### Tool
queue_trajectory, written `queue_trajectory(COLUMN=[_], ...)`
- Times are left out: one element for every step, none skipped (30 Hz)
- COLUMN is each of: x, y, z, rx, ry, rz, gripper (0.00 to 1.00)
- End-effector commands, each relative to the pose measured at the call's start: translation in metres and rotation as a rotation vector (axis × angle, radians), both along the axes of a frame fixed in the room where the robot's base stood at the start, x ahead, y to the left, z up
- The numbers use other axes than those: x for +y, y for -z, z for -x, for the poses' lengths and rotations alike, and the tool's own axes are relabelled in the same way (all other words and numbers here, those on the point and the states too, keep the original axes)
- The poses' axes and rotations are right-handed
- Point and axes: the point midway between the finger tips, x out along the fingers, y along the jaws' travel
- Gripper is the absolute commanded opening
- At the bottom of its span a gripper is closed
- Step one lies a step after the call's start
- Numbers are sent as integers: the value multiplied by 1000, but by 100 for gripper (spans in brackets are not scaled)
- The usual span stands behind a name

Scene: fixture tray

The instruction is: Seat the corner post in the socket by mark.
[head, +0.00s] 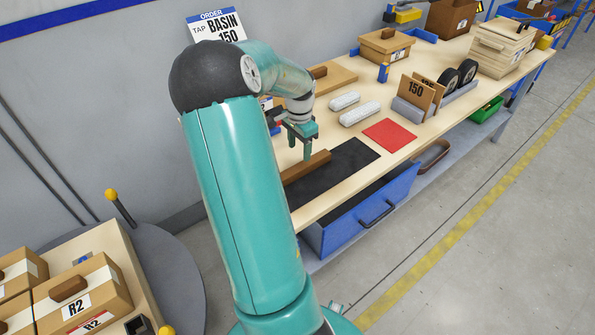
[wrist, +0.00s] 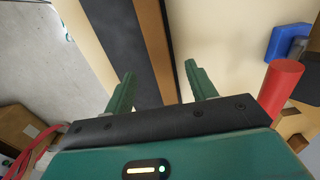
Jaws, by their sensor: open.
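My gripper (head: 299,151) is open and points down over the near part of the workbench. Its two green fingers also show in the wrist view (wrist: 160,69). A long brown wooden bar (head: 308,165) lies along the back edge of a black mat (head: 345,160). In the wrist view the bar (wrist: 152,35) runs between the fingertips in the picture; I see no grip on it, and its height gap to the fingers is unclear. A red cylinder (wrist: 283,84) stands right of the fingers. I cannot tell which piece is the corner post, and no marked socket is clearly visible.
A red mat (head: 390,135), white ribbed pieces (head: 359,113), upright cards reading 150 (head: 416,95) and a lidded box (head: 387,46) stand along the bench. A blue drawer (head: 365,210) sticks out below the front edge. A blue block (wrist: 287,42) lies at upper right.

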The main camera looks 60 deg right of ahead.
Motion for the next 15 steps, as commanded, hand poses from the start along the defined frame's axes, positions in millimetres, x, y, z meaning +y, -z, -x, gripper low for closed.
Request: queue_trajectory(x=[0,0,-1,-1,-1,-1,-2,-2,-2,-2,-2,-2,-2,-1,-2], y=[11,16,22,26,28,31,33,34,36,38,41,45,49,54,60], z=[1,1,1,1,1,1,1,1,1,1,1,1,2,2,3], rx=[4,2,1,2,2,2,1,1,1,1,1,1,1,2,2], ry=[1,1,1,1,0,0,0,0,0,0,0,0,0,-1,-1], rz=[-2,-2,-2,-1,-1,-1,0,0,0,0,0,-2,-2,-2,-2], gripper=[56,56,56,56,56,56,56,56,56,56,56,56,56,56,56])
